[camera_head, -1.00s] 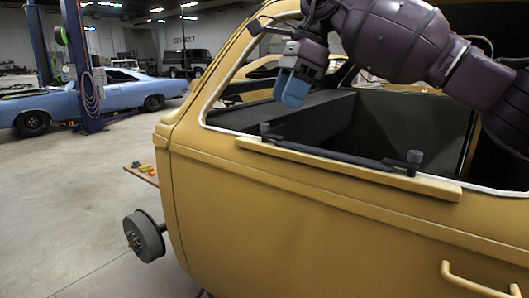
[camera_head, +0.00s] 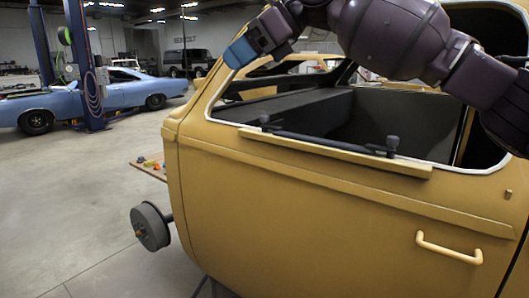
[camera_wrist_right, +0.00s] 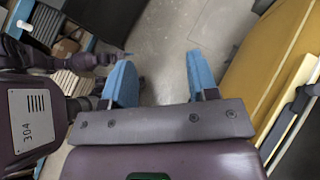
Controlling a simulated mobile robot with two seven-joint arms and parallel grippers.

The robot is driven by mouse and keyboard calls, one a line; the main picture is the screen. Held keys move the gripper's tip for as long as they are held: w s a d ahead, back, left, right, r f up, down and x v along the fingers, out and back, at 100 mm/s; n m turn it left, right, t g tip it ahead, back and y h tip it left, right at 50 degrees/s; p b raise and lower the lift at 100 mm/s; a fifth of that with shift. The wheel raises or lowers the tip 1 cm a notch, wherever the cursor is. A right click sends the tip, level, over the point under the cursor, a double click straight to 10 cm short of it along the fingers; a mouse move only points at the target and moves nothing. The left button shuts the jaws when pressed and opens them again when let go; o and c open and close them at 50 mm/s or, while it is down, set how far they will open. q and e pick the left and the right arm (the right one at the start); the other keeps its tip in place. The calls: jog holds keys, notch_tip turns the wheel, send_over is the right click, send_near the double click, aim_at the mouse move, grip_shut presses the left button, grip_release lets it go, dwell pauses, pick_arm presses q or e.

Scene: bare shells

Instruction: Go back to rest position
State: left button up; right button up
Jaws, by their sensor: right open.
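My right gripper (camera_head: 240,53) is raised at the top of the head view, beside the front edge of the yellow car shell's window opening. Its arm comes in from the upper right, over the shell. In the right wrist view its two blue fingers (camera_wrist_right: 160,75) stand apart with nothing between them, above the grey floor. My left gripper cannot be made out in either view. Purple parts of my own body show at the left of the wrist view.
The yellow car shell (camera_head: 290,210) fills the right side, close by. A dark bar (camera_head: 330,142) lies along its window sill. A wheel hub (camera_head: 150,227) sticks out at its left. A blue car (camera_head: 100,95) and lift post (camera_head: 80,60) stand behind. Open floor (camera_head: 70,200) lies at left.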

jog(key=s+a+r+m+g+y, duration=0.1)
jog(key=s+a+r+m+y, duration=0.2)
jog(key=a+m+y, duration=0.35)
jog(key=w+d+f+m+t+h, duration=0.2)
jog(key=w+d+f+m+t, duration=0.2)
jog(key=d+f+m+t, duration=0.8)
jog(key=w+d+f+m+t+h, duration=0.3)
jog(key=d+f+m+t, duration=0.35)
jog(key=f+m, duration=1.05)
jog(key=s+d+f+m+h, duration=0.35)
jog(key=d+f+m, duration=0.2)
jog(key=f, duration=0.35)
jog(key=s+d+f+m+h, duration=0.35)
jog(key=f+m, duration=0.25)
jog(key=f, duration=0.3)
jog(key=s+d+f+m+g+h, duration=0.1)
jog(key=s+d+f+m+g, duration=0.1)
jog(key=s+f, duration=0.6)
jog(key=s+d+f+m+g+h, duration=0.2)
jog(key=s+d+f, duration=0.3)
jog(key=s+f, duration=0.2)
jog(key=s+d+f+m+g+h, duration=0.1)
jog(key=s+d+f, duration=0.3)
jog(key=s+f, duration=0.4)
jog(key=s+g+h, duration=0.1)
jog(key=s, duration=0.2)
jog(key=shift+f+m, duration=0.3)
jog(key=shift+m, duration=0.1)
jog(key=shift+s+h, duration=0.1)
jog(key=shift+h, duration=0.15)
